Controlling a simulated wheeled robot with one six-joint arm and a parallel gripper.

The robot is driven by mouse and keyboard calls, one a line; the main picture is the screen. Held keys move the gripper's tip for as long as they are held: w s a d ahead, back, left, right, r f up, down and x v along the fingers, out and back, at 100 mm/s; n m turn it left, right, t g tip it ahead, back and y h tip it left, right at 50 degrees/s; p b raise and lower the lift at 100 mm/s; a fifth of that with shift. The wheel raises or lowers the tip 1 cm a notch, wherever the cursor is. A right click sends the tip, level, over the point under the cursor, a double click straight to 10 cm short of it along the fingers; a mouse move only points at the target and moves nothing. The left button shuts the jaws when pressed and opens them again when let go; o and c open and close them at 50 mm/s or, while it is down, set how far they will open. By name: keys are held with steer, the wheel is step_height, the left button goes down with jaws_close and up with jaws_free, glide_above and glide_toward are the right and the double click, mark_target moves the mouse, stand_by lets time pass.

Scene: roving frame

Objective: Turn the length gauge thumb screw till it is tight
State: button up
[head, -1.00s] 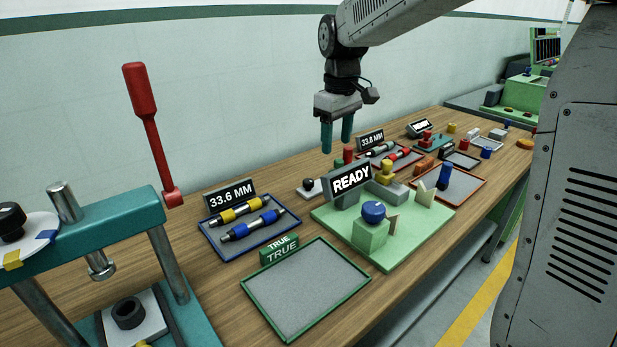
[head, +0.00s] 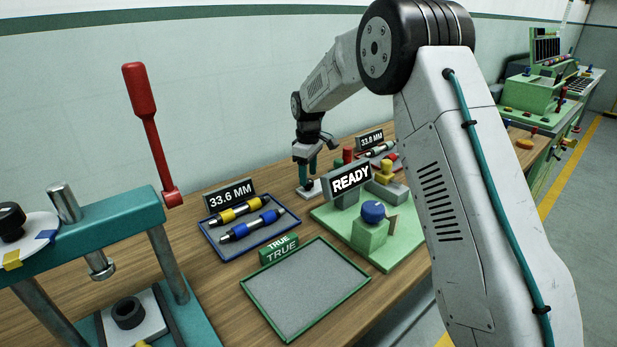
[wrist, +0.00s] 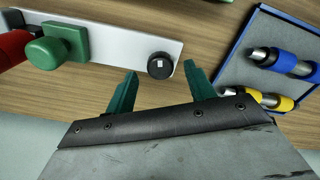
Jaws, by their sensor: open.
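The length gauge shows in the wrist view as a pale metal bar (wrist: 110,42) with a round black thumb screw (wrist: 160,65) at its right end. The screw has a small white mark on top. A green block with a green knob (wrist: 48,52) sits at the bar's other end. My gripper (wrist: 160,72) is open, with its two teal fingertips on either side of the screw and gaps to both. In the head view my gripper (head: 307,180) is low over the bar's pale end (head: 312,193), and the screw is mostly hidden by the fingers.
A blue-rimmed tray (head: 262,249) with yellow and blue cylinders lies close by on the left. A green fixture with a READY sign (head: 351,178) stands close on the right. A green-rimmed tray (head: 252,288) in front is empty. A red-handled press stands far left.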

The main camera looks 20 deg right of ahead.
steer(key=shift+f, duration=0.9)
steer(key=c, duration=1)
